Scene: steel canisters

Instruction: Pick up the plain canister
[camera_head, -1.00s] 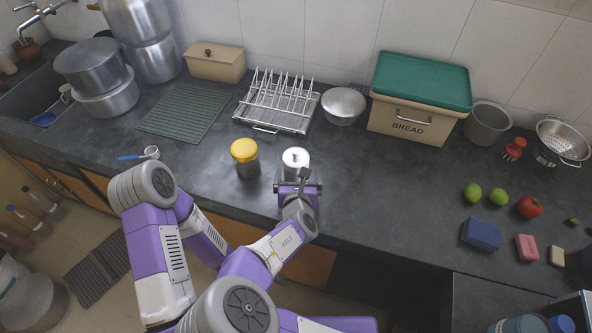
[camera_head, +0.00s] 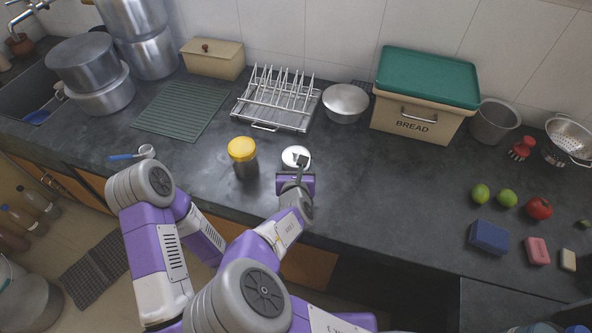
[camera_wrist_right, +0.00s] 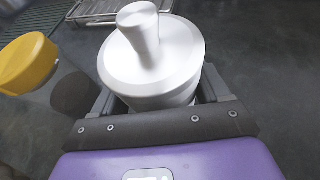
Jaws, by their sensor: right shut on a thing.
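The plain canister has a pale steel lid with a knob (camera_head: 294,154) and stands near the counter's front edge. In the right wrist view its lid (camera_wrist_right: 178,62) fills the middle, between the two fingers. My right gripper (camera_head: 296,175) is shut on the canister's body from the front side. Most of the body is hidden by the lid and gripper, and I cannot tell whether its base touches the counter. A canister with a yellow lid (camera_head: 242,149) stands just to its left, apart from it; it also shows in the right wrist view (camera_wrist_right: 26,62). My left gripper is not in view.
A wire dish rack (camera_head: 276,108), a domed steel bowl (camera_head: 345,101) and a bread box (camera_head: 418,115) stand behind. A green drying mat (camera_head: 182,110) lies at left. The counter right of the canister is clear up to the limes (camera_head: 481,194) and blue sponge (camera_head: 489,236).

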